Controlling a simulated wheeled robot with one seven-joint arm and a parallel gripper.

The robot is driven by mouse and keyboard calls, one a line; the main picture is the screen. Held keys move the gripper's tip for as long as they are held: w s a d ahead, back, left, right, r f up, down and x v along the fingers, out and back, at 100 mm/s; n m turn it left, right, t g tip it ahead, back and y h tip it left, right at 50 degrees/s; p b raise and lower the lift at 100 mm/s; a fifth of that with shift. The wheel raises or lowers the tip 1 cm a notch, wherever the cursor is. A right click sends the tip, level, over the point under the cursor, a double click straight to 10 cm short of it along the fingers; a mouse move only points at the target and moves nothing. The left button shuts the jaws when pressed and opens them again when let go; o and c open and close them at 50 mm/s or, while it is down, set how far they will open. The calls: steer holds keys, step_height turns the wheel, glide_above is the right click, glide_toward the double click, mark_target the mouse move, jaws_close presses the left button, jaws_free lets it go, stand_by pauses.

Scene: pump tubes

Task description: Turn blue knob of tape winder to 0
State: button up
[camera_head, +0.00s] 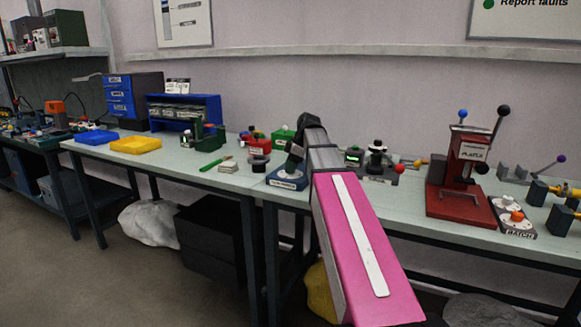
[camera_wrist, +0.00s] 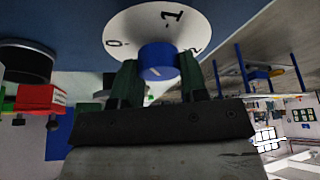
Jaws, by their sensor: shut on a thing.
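The blue knob (camera_wrist: 157,58) shows in the middle of the wrist view, in front of a round white dial (camera_wrist: 143,24) marked 0, 1 and 2. The 0 is at the left, the 1 at the upper right and the 2 at the right. A small pale mark shows on the knob; which number it points to I cannot tell. My gripper (camera_wrist: 157,76) is shut on the knob, one dark green finger on each side. In the head view, a blue-based device (camera_head: 287,178), seemingly the tape winder, stands under my gripper (camera_head: 295,152); its knob is hidden there.
A green-handled tool (camera_head: 215,161) and a small pale block (camera_head: 228,167) lie left of the device. Blue and yellow trays (camera_head: 135,145) are farther left. A red press (camera_head: 460,195) and other devices stand to the right.

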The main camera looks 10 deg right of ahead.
steer(key=shift+n+g, duration=0.4)
steer(key=shift+n, duration=0.8)
steer(key=n+g, duration=0.1)
steer(key=n, duration=0.2)
steer(key=o, duration=0.8)
